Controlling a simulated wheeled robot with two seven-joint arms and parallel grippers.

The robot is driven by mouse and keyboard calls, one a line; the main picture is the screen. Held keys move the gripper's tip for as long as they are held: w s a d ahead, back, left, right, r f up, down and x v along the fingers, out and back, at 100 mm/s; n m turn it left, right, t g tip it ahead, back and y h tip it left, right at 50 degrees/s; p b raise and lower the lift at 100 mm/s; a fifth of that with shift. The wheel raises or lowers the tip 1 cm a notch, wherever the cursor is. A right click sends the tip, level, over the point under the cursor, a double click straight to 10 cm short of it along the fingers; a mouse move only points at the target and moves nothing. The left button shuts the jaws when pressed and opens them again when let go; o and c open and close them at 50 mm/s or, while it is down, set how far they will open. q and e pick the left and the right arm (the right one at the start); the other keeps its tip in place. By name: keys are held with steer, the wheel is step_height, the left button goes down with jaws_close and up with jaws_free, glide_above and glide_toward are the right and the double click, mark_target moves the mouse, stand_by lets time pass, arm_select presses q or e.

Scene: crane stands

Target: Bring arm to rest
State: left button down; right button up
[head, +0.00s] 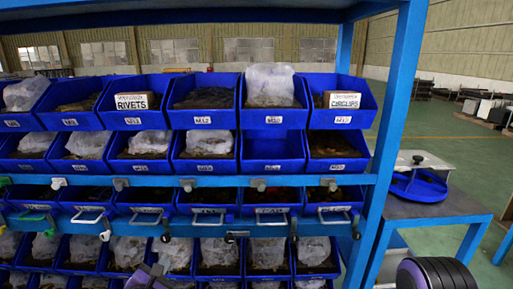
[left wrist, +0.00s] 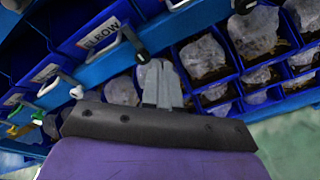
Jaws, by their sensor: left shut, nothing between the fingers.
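My left gripper (head: 148,277) shows at the bottom edge of the head view, low in front of the shelf rack (head: 395,110). In the left wrist view its two grey fingers (left wrist: 160,84) are together, with nothing between them. They point toward the rack's blue bins, and I cannot tell how close they are. A dark ribbed part of my right arm (head: 436,274) shows at the bottom right of the head view. My right gripper is out of the picture.
Blue bins (head: 273,152) fill the rack in several rows, many with bagged parts. Drawer handles (head: 210,218) stick out along the lower blue rail. A side table (head: 428,205) holding a blue round object (head: 419,187) stands right of the rack.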

arm_select(q)
steer(key=s+d+f+m+g, duration=0.2)
steer(key=s+f+m+g, duration=0.7)
steer(key=s+f+m, duration=0.95)
steer(key=s+a+f+m+g+y, duration=0.1)
steer(key=s+a+f, duration=0.2)
steer(key=s, duration=0.4)
steer(key=s+a+f+m+g+y, duration=0.1)
steer(key=s+a+f+m+g, duration=0.1)
steer(key=s+f, duration=0.3)
steer(key=shift+s+a+f+g+y, duration=0.25)
steer(key=shift+s+a+y, duration=0.2)
steer(key=shift+s, duration=0.65)
